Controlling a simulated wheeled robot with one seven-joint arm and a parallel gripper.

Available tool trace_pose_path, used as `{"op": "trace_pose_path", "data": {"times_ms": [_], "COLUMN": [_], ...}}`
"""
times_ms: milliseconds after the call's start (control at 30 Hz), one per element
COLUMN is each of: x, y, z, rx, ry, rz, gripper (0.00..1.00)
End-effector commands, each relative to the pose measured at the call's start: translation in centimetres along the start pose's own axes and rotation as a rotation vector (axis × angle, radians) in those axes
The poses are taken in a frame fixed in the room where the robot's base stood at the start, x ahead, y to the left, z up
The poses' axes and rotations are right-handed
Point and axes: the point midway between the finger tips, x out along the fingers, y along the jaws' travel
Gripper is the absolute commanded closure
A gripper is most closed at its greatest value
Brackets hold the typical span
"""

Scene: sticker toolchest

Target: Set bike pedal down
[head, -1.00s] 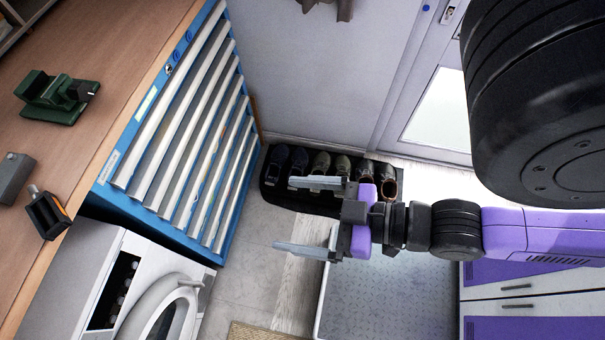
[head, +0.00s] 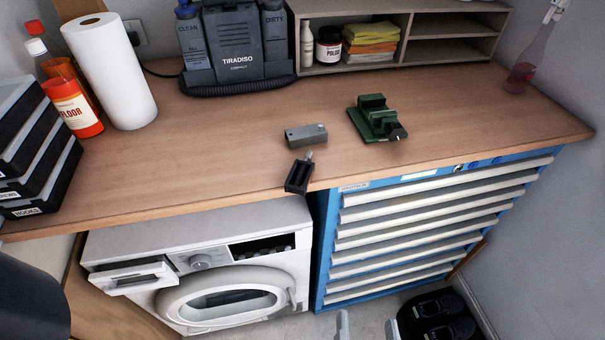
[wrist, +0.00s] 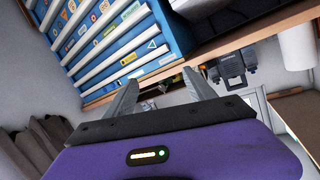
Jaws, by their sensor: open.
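The black bike pedal (head: 298,175) lies on the wooden workbench (head: 210,165) at its front edge, above the gap between the washing machine and the blue tool chest. Its metal spindle points towards the back of the bench. My gripper (head: 367,328) shows only as two grey fingertips at the bottom of the head view, low in front of the tool chest and well apart from the pedal. In the wrist view my gripper (wrist: 162,90) is open, with nothing between its fingers.
A grey block (head: 306,135) lies just behind the pedal, and a green vise (head: 377,118) stands to the right. The blue tool chest (head: 425,225) has its drawers shut. The washing machine (head: 215,265) has its detergent drawer out. Shoes (head: 440,315) stand at lower right.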

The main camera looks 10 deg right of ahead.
Motion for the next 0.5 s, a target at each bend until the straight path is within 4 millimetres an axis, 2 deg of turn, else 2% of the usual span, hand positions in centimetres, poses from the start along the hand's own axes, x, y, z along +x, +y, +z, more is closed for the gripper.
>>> {"op": "trace_pose_path", "data": {"times_ms": [33,167,300,400,500], "x": [1.8,6.2,11.2,14.2,16.5], "y": [-1.6,-6.0,-10.3,-12.8,-14.8], "z": [-0.4,-1.9,-4.8,-7.4,-9.8], "rx": [0.024,0.052,0.041,0.006,-0.050], "ry": [0.007,0.004,0.002,-0.002,-0.012], "rz": [0.016,0.032,0.044,0.060,0.086], "gripper": [0.36,0.36,0.36,0.36,0.36]}}
